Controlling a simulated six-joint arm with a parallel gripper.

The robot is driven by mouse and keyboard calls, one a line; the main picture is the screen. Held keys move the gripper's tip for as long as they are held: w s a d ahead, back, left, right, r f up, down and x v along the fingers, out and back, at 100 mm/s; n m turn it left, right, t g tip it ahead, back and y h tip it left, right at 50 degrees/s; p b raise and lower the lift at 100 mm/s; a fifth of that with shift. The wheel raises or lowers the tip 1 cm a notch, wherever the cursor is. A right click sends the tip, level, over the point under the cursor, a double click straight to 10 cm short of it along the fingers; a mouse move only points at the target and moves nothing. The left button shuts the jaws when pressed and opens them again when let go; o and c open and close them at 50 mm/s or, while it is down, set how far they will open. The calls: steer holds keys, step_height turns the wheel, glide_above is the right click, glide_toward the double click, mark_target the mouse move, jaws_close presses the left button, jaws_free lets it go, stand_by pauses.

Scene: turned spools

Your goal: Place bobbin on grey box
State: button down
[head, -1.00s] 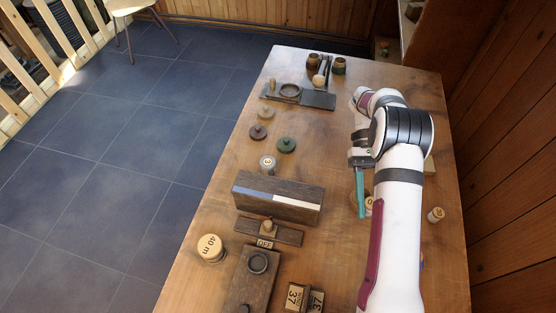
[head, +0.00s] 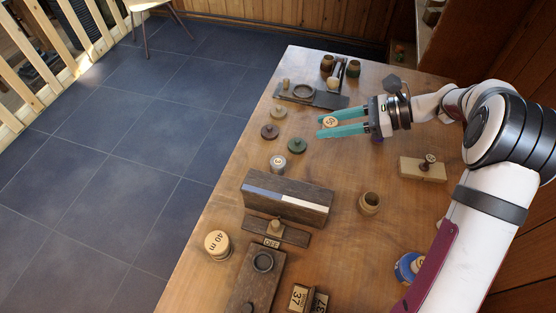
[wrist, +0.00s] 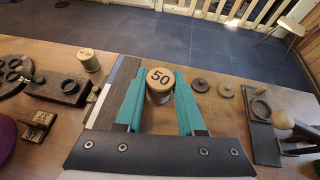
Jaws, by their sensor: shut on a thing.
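The bobbin (head: 330,122) has a pale wooden top disc marked 50. In the wrist view the bobbin (wrist: 160,78) sits upright between the two teal fingers. My gripper (head: 325,127) is shut on it and holds it above the back part of the table. The long dark box (head: 287,205), with a grey-blue and white strip along its top, lies nearer the front in the head view. In the wrist view the box (wrist: 105,100) shows left of the fingers, partly hidden by my gripper. I take it for the grey box.
A 40 m spool (head: 217,243) and a dark slotted block (head: 258,275) are in front. A dark tray (head: 330,100) lies at the back.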

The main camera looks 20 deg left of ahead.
step_height(320, 180, down, 5)
glide_above(278, 161)
step_height(278, 161, down, 7)
steer(key=shift+d+r, duration=0.1)
steer(key=shift+d, duration=0.05)
step_height(278, 161, down, 4)
steer(key=shift+f, duration=0.1)
steer(key=shift+f, duration=0.1)
steer(key=c, duration=0.5)
jaws_free()
